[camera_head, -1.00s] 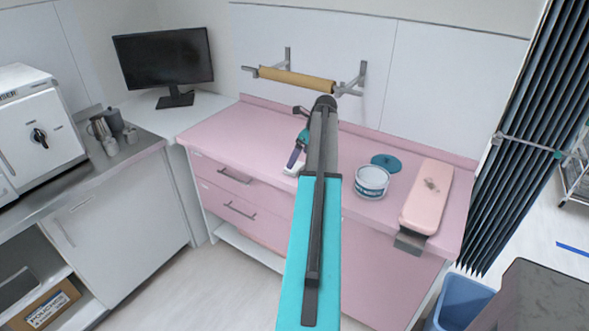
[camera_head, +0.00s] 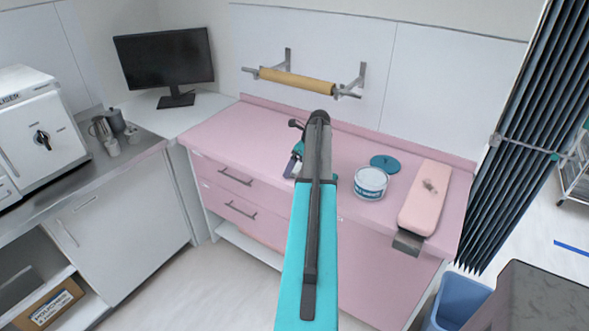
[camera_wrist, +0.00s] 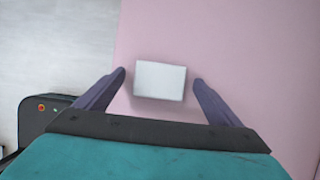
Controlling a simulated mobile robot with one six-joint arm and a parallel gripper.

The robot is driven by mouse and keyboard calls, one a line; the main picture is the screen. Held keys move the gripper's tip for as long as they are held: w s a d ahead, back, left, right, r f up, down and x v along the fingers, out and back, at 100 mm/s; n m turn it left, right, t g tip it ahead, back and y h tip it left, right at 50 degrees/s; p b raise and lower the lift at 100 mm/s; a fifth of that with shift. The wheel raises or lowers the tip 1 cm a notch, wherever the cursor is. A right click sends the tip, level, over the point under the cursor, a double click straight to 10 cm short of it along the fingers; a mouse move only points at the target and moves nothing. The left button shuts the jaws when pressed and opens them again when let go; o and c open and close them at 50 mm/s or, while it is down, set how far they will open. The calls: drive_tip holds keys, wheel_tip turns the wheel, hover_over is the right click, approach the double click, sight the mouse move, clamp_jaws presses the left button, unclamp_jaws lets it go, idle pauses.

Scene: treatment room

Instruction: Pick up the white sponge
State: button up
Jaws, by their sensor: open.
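The white sponge (camera_wrist: 160,80) is a small white block lying on the pink countertop (camera_wrist: 240,50) near its edge, in the wrist view. My gripper (camera_wrist: 158,80) is open, with one dark purple finger to the left of the sponge and one to the right. Gaps show between the sponge and both fingers, the right one narrow. I cannot tell how high the fingertips are above the counter. In the head view my gripper (camera_head: 292,168) is over the counter's front part, and my arm hides most of that area; the sponge cannot be made out there.
A white tub (camera_head: 370,184) stands right of my arm, with a teal lid (camera_head: 384,162) behind it. A pink padded board (camera_head: 424,198) lies at the counter's right end. A roll on a rail (camera_head: 297,80) is on the wall behind. The counter's left part is clear.

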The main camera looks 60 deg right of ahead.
sight(297, 168)
drive_tip(key=shift+c, duration=0.4)
drive_tip(key=c, duration=1.1)
drive_tip(key=shift+r, duration=0.15)
drive_tip(key=shift+r+b, duration=0.9)
drive_tip(key=shift+r, duration=0.45)
drive_tip(key=shift+s+r, duration=0.2)
drive_tip(key=shift+s, duration=0.05)
drive_tip(key=s+a+b, duration=0.1)
drive_tip(key=s, duration=0.4)
drive_tip(key=s+a+r+b, duration=0.1)
drive_tip(key=s+b, duration=0.1)
drive_tip(key=s, duration=0.3)
drive_tip(key=s+a+b, duration=0.1)
drive_tip(key=s, duration=0.4)
drive_tip(key=shift+a+r+b, duration=0.3)
drive_tip(key=shift+a, duration=0.1)
